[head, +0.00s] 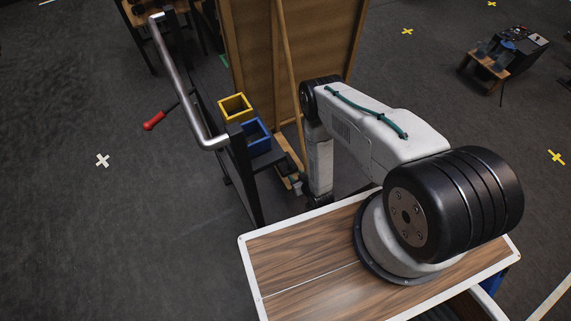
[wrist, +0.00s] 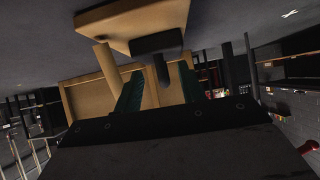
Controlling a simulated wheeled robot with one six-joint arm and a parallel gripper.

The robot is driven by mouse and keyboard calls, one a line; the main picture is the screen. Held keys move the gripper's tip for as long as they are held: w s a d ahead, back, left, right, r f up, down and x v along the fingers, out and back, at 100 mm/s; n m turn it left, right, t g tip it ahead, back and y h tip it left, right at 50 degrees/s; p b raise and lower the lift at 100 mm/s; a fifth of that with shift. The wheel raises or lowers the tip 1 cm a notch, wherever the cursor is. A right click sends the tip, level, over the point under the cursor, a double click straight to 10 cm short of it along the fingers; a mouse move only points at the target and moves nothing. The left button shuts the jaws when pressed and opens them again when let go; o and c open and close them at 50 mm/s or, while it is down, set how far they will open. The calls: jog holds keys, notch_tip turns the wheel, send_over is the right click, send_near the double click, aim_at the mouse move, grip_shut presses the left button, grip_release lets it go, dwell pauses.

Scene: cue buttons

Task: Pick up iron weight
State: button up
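I cannot pick out the iron weight for certain in either view. In the wrist view, a dark blocky thing (wrist: 157,42) shows against a tan wooden slab (wrist: 110,22), with a dark narrow upright part below it in the picture. I cannot tell whether it is the weight. My gripper (wrist: 160,88) has two green fingers standing apart, with nothing visibly clamped between them. The dark thing appears beyond the fingertips. In the head view, my arm reaches toward the cart and the tall wooden panel, and my gripper cannot be made out clearly beyond it.
A dark cart with a metal handle (head: 181,85) carries a yellow bin (head: 235,107) and a blue bin (head: 257,141). A tall wooden panel (head: 332,40) stands behind my arm, with a wooden pole (head: 284,70) against it. Open floor lies left and right.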

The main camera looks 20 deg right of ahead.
aim_at(288, 161)
jog(key=w+r+t, duration=0.2)
jog(key=r, duration=0.1)
jog(key=shift+w+a+r, duration=0.1)
jog(key=shift+w+r, duration=0.05)
jog(key=shift+w, duration=0.15)
jog(key=x, duration=0.7)
jog(key=shift+w+r, duration=0.15)
jog(key=shift+w, duration=0.15)
grip_shut()
dwell(0.7)
jog(key=shift+w+r, duration=0.15)
